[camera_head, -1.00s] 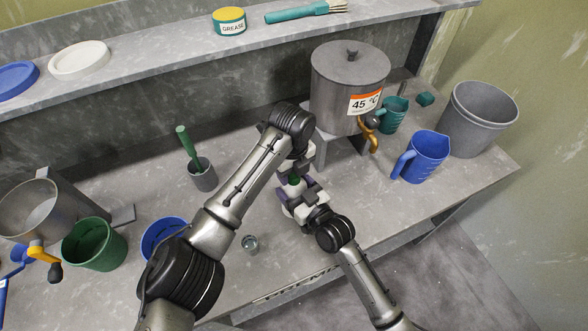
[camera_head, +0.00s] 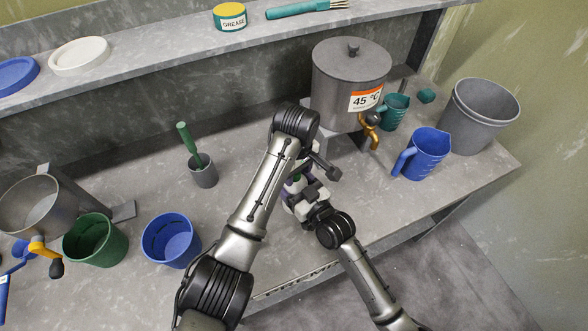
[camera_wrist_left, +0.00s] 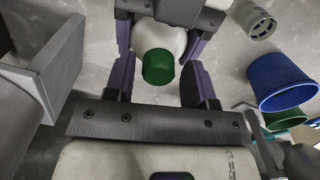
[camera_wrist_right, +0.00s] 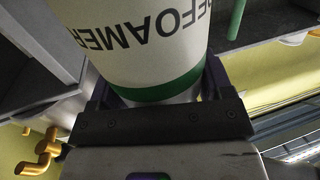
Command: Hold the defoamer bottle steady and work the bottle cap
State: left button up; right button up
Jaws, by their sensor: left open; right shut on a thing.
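The defoamer bottle is white with a green band and dark lettering, and fills the upper right wrist view (camera_wrist_right: 145,45). My right gripper (camera_wrist_right: 158,95) is shut around its body. The green bottle cap (camera_wrist_left: 158,67) sits on top of the bottle in the left wrist view. My left gripper (camera_wrist_left: 160,82) is open, with one purple finger on each side of the cap and a visible gap to it. In the head view the left gripper (camera_head: 297,180) is above the right gripper (camera_head: 304,204), and the arms largely hide the bottle.
A steel tank (camera_head: 350,85) with a tap stands at the back right, near a blue jug (camera_head: 424,155) and a grey bucket (camera_head: 480,115). A blue bucket (camera_head: 171,240), a green bucket (camera_head: 96,241) and a grey pot with a green handle (camera_head: 203,172) are on the left.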

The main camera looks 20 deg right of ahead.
pick_arm(q)
jog(key=n, duration=0.5)
jog(key=shift+w+d+n, duration=0.1)
jog(key=shift+d+n, duration=0.05)
jog(key=shift+n, duration=0.25)
jog(key=n, duration=0.3)
jog(key=shift+n, duration=0.3)
jog(key=shift+f, duration=0.15)
jog(key=shift+c, duration=0.4)
